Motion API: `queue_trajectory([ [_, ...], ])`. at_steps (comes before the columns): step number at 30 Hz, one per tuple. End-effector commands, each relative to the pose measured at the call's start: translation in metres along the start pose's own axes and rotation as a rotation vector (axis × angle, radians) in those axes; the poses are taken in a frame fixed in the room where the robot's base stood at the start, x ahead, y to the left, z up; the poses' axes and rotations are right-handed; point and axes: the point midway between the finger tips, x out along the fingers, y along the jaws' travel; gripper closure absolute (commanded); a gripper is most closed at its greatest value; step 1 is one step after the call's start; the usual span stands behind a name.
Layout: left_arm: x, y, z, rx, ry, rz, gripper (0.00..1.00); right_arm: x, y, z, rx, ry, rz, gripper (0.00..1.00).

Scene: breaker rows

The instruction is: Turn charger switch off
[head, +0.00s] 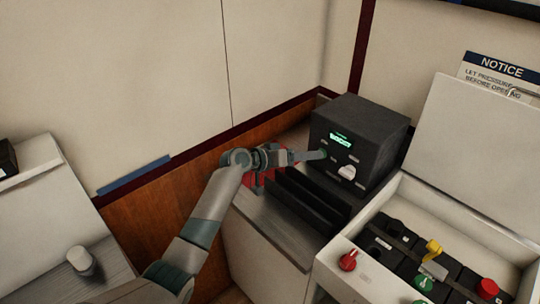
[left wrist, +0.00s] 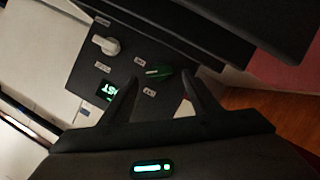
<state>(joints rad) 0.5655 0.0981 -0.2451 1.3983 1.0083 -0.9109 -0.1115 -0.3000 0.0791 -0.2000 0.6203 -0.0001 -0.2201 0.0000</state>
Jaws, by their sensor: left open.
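The charger (head: 365,125) is a dark box on the counter with a lit green display (head: 341,139). Its front has a white knob (head: 347,172) and a green knob (head: 323,154). In the left wrist view the panel appears turned, with the white knob (left wrist: 108,45), the green knob (left wrist: 158,72) and the display (left wrist: 107,92). My left gripper (head: 315,156) is open in front of the panel, at the green knob. In the left wrist view the open fingers (left wrist: 161,82) line up on either side of the green knob; contact cannot be told. My right gripper is not in view.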

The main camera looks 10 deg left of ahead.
Motion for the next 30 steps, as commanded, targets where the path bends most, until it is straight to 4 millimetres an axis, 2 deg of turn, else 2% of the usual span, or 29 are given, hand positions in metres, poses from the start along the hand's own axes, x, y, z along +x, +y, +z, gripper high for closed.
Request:
queue_trajectory([
  [1,-0.010,0.002,-0.003,0.000,-0.001,-0.002,0.44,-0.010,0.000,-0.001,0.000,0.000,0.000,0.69],
  [6,-0.043,0.002,-0.004,0.001,0.000,-0.003,0.44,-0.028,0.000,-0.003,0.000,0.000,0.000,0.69],
  [18,-0.121,0.001,-0.002,0.000,-0.001,-0.002,0.44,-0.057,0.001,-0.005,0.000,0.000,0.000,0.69],
  [24,-0.143,0.000,-0.001,0.000,0.000,-0.001,0.44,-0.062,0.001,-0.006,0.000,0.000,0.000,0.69],
  [30,-0.149,0.000,0.000,-0.002,0.000,0.000,0.44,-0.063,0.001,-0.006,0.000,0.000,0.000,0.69],
])
